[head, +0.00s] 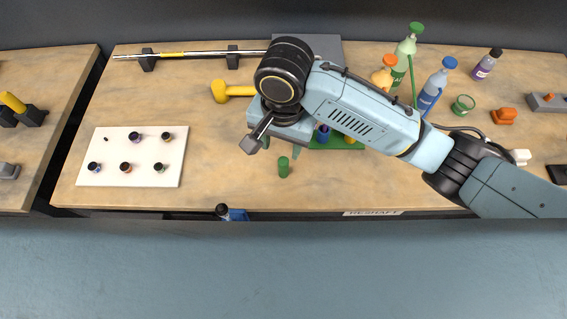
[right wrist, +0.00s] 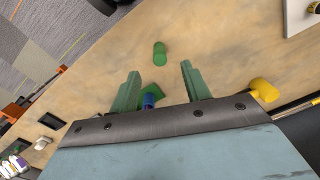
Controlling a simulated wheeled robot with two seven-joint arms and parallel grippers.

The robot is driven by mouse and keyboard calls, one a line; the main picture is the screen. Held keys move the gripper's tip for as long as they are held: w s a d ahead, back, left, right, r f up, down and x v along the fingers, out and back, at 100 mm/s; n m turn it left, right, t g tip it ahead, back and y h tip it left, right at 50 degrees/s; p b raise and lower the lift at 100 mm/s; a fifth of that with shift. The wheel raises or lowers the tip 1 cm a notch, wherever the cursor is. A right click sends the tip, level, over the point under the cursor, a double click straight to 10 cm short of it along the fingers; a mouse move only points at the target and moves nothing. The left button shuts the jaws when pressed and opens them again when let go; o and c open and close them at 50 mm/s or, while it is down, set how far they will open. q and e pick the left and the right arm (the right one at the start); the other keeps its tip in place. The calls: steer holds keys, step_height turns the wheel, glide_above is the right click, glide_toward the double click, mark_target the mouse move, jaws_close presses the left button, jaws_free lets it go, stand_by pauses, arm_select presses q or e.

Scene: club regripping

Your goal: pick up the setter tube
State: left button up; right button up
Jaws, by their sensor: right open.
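A short green cylinder, which looks like the setter tube (head: 284,167), stands on the wooden bench near its front edge. In the right wrist view the green cylinder (right wrist: 160,54) lies just beyond the fingertips, roughly centred between them and apart from both. My right gripper (head: 282,150) is open and empty, its fingers pointing down just behind the tube in the head view. The two green-grey fingers also show spread in the right wrist view (right wrist: 160,70). My left gripper is not in view.
A green holder (head: 322,144) with a blue and a yellow piece is partly hidden behind my right arm. A yellow mallet (head: 232,91) and a white board (head: 116,177) with small dark-topped pieces lie left. A club shaft (head: 190,53) rests on supports at the back. Bottles (head: 433,88) stand right.

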mark_target(283, 169)
steer(key=shift+w+d, duration=0.15)
steer(key=shift+w, duration=0.05)
steer(key=shift+m, duration=0.3)
step_height(283, 169, down, 13)
steer(key=shift+w+f+b, duration=0.1)
steer(key=shift+w+b, duration=0.05)
steer(key=shift+b, duration=0.4)
steer(key=c, duration=1)
